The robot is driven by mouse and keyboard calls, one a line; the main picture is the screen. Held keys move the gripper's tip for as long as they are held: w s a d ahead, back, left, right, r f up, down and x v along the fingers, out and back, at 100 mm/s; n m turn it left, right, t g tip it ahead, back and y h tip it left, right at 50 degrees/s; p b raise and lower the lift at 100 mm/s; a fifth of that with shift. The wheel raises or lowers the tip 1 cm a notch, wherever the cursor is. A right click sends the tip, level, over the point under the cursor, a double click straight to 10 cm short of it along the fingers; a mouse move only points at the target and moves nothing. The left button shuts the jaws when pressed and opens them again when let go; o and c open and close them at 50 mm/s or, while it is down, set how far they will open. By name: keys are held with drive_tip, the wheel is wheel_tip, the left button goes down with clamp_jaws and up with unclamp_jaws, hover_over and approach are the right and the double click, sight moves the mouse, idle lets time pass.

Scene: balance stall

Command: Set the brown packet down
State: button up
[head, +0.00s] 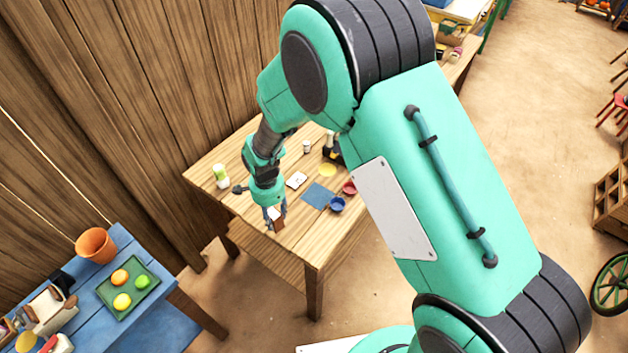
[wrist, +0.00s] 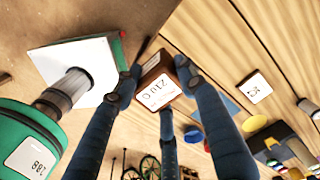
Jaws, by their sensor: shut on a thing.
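The brown packet (head: 277,223), with a white label, is between the fingers of my gripper (head: 273,212) near the front edge of the wooden table (head: 240,165). In the wrist view the packet (wrist: 157,84) shows its label upside down, with the dark blue fingers of my gripper (wrist: 157,72) closed around it. I cannot tell whether its base touches the tabletop. The blue square mat (head: 318,195) lies flat to the right of the packet, apart from it.
A white card (head: 296,180), a blue bowl (head: 337,205), a red bowl (head: 349,187) and a yellow disc (head: 327,170) are on the table. A green and white container (head: 221,175) stands at its left. A blue table (head: 130,240) with a green fruit tray (head: 112,300) is at lower left.

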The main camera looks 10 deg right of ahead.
drive_tip(key=shift+w+d, duration=0.1)
drive_tip(key=shift+w, duration=0.05)
drive_tip(key=w+d+r+m+p, duration=0.1)
drive_tip(key=w+d+m, duration=0.1)
drive_tip(key=w+d, duration=0.75)
drive_tip(key=w+d+m+p, duration=0.1)
drive_tip(key=w+d+m, duration=0.1)
drive_tip(key=w+d, duration=0.8)
drive_tip(key=w+d+m+p, duration=0.1)
drive_tip(key=d+m, duration=0.2)
drive_tip(key=d, duration=2.4)
drive_tip(key=shift+d+f, duration=0.3)
drive_tip(key=shift+f, duration=0.05)
drive_tip(key=shift+w, duration=0.1)
drive_tip(key=w+d, duration=0.1)
drive_tip(key=w, duration=0.4)
drive_tip(key=w+d+f, duration=0.1)
drive_tip(key=w+d, duration=0.1)
drive_tip(key=w, duration=0.3)
drive_tip(key=w+d, duration=0.1)
drive_tip(key=w, duration=0.4)
drive_tip(key=shift+w+d+f, duration=0.15)
drive_tip(key=shift+d+f, duration=0.05)
drive_tip(key=shift+f, duration=0.05)
